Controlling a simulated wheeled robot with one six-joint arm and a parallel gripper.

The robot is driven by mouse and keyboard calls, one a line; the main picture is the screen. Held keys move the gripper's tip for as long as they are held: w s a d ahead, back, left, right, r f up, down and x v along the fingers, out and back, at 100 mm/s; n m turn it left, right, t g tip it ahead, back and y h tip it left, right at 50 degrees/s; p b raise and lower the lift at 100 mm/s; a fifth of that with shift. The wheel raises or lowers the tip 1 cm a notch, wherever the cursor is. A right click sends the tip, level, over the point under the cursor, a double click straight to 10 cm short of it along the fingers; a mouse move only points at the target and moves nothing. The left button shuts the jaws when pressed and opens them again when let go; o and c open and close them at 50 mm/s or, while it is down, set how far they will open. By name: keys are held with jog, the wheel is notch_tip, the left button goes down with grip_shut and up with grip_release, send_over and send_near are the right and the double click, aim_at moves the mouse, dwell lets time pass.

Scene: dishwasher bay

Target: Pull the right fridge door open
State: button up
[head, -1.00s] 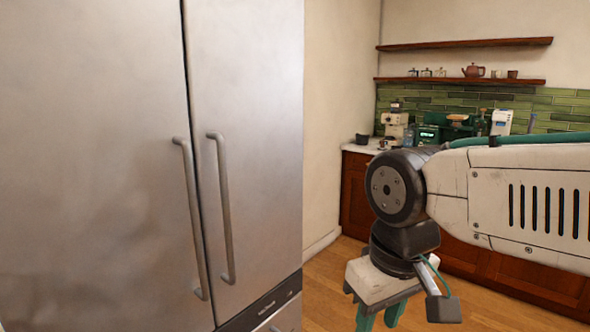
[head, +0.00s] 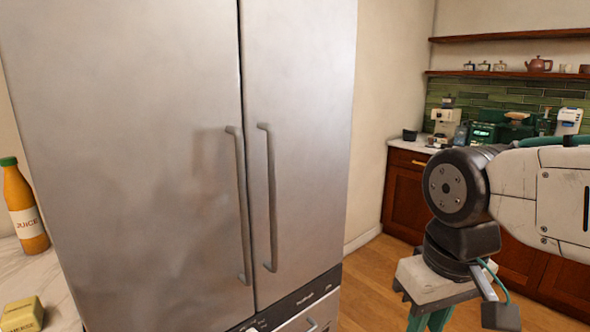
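The right fridge door (head: 305,110) is a tall brushed-steel panel, closed and flush beside the wider left door (head: 120,130). Its long vertical bar handle (head: 270,200) runs near the seam, just right of the left door's handle (head: 241,205). My gripper (head: 428,320) hangs at the lower right, pointing down, with green fingers cut off by the bottom edge of the picture. It is well to the right of the handle and touches nothing that I can see. The fingertips are out of view.
A juice bottle (head: 24,208) and a yellow block (head: 22,314) stand on a pale counter (head: 40,275) at the left. A wooden cabinet (head: 405,190) with coffee machines stands at the back right. Open wooden floor (head: 370,270) lies right of the fridge.

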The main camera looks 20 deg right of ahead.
jog(key=w+a+f+m+g+y, duration=0.1)
jog(key=w+a+m+y, duration=0.35)
jog(key=w, duration=0.25)
jog(key=w+a+m+y, duration=0.4)
jog(key=w+m+y, duration=0.1)
jog(key=w, duration=0.2)
jog(key=w+r+m+t+y, duration=0.3)
jog(key=w+r+m+t, duration=0.2)
jog(key=w+m, duration=0.3)
jog(key=w+r+m+t+y, duration=0.3)
jog(key=w+r+m+t, duration=0.15)
jog(key=w+m, duration=0.4)
jog(key=w+a+n, duration=0.1)
jog(key=w+a, duration=0.4)
jog(key=shift+w+n, duration=0.2)
jog(key=shift+n, duration=0.2)
jog(key=shift+a, duration=0.1)
grip_shut()
